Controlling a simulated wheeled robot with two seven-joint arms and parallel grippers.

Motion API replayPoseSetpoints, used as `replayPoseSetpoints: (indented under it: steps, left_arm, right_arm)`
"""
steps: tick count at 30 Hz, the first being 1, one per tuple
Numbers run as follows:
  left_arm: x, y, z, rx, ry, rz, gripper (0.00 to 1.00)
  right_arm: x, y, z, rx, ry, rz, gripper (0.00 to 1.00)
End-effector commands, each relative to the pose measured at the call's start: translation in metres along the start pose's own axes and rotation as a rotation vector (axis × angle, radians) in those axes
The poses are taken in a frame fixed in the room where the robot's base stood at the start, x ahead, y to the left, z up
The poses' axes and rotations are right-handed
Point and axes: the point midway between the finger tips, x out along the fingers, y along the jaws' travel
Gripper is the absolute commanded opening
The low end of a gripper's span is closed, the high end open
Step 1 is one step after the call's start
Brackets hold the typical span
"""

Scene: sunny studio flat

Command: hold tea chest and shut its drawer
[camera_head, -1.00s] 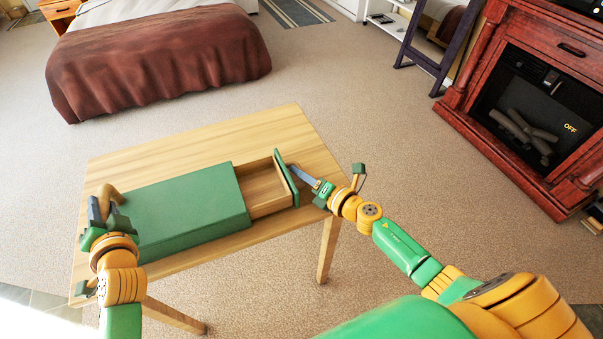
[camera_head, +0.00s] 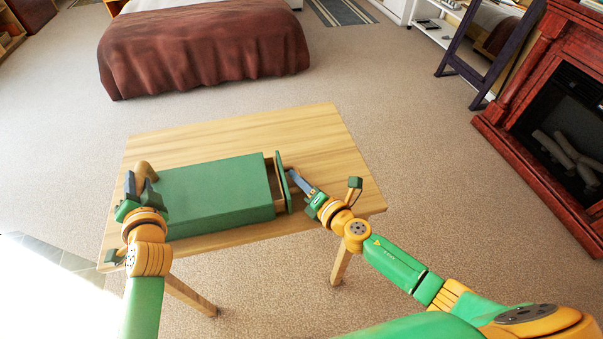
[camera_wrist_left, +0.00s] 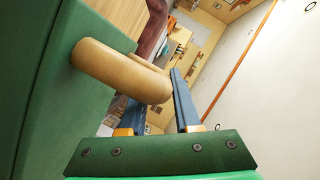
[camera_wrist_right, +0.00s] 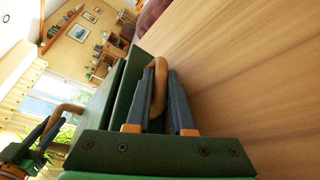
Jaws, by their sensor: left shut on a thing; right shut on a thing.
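The green tea chest (camera_head: 215,196) lies on the wooden table. Its drawer (camera_head: 281,180) at the right end stands out only a little, with a narrow strip of wooden side showing behind the green front. My left gripper (camera_head: 139,182) is shut on the tan loop handle (camera_wrist_left: 115,68) at the chest's left end. My right gripper (camera_head: 294,177) is shut on the drawer's tan handle (camera_wrist_right: 158,88), which shows between its fingers in the right wrist view. The drawer's inside is mostly hidden in the head view.
The table (camera_head: 325,135) is bare behind and to the right of the chest. A bed with a brown cover (camera_head: 205,50) stands beyond it. A red fireplace (camera_head: 535,110) and a dark ladder-like frame (camera_head: 490,50) stand at the right.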

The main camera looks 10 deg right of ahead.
Motion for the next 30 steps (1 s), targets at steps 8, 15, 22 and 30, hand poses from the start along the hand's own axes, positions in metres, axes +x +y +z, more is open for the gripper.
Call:
replayPoseSetpoints:
  steps: [8,15,22,30]
  left_arm:
    - [0.000,0.001,-0.001,-0.002,0.002,0.003,0.00]
    - [0.000,0.001,-0.001,-0.002,0.003,0.003,0.00]
    - [0.000,0.001,-0.001,-0.002,0.002,0.003,0.00]
    - [0.000,0.001,0.000,-0.001,0.001,0.002,0.00]
  right_arm:
    - [0.008,0.016,-0.021,0.000,0.004,0.002,0.00]
    - [0.008,0.016,-0.021,-0.001,0.005,0.003,0.23]
    - [0.008,0.015,-0.020,-0.001,0.003,0.001,0.32]
    - [-0.018,0.014,-0.021,-0.003,0.007,0.000,0.32]
